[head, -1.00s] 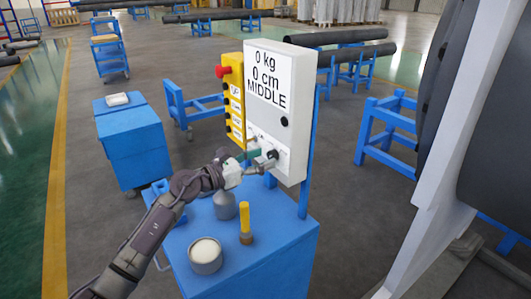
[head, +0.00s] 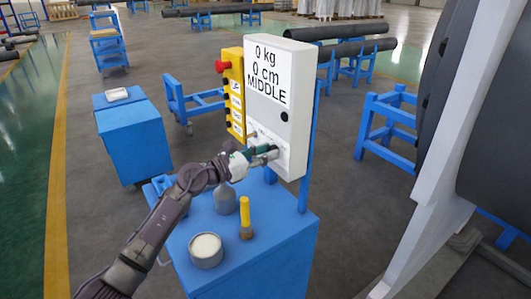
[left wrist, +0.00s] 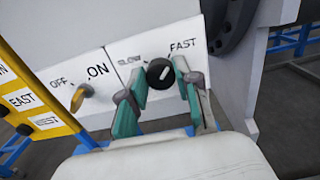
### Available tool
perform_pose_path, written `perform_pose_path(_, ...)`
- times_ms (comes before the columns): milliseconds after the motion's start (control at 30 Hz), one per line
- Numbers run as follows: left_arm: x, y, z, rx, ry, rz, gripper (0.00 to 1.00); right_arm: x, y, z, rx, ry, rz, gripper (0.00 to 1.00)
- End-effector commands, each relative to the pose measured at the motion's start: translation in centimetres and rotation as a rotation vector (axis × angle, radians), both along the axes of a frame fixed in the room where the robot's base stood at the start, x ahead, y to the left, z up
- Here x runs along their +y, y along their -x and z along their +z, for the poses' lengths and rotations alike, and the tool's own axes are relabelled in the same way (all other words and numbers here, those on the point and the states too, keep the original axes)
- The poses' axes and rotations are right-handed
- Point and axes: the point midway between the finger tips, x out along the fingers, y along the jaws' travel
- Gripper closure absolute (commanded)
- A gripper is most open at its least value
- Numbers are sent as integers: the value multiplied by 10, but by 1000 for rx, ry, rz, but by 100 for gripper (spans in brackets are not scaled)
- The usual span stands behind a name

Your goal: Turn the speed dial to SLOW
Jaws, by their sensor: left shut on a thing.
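The black speed dial (left wrist: 160,73) sits on the white control box (head: 280,80), between the SLOW and FAST labels. Its white mark slants up to the right in the left wrist view. The box's display reads 0 kg, 0 cm, MIDDLE. My left gripper (left wrist: 161,80) is shut on the dial, one finger on each side of it. In the head view the left gripper (head: 272,153) reaches the lower part of the box and hides most of the dial. The SLOW label is partly blurred in the left wrist view. My right gripper is not in view.
An ON/OFF switch (left wrist: 78,98) sits left of the dial. A yellow button panel (head: 233,95) with a red knob is beside the box. Below, a blue cabinet (head: 265,265) carries a round tin (head: 206,250) and a yellow-handled tool (head: 245,215).

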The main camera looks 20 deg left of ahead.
Motion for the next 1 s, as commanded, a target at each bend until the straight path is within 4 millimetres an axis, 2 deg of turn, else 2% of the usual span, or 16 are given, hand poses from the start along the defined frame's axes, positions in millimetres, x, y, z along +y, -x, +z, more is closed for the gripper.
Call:
perform_pose_path(367,1,0,3,97,123,1,100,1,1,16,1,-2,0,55)
perform_pose_path(1000,2,-1,3,464,592,2,100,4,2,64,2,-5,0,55)
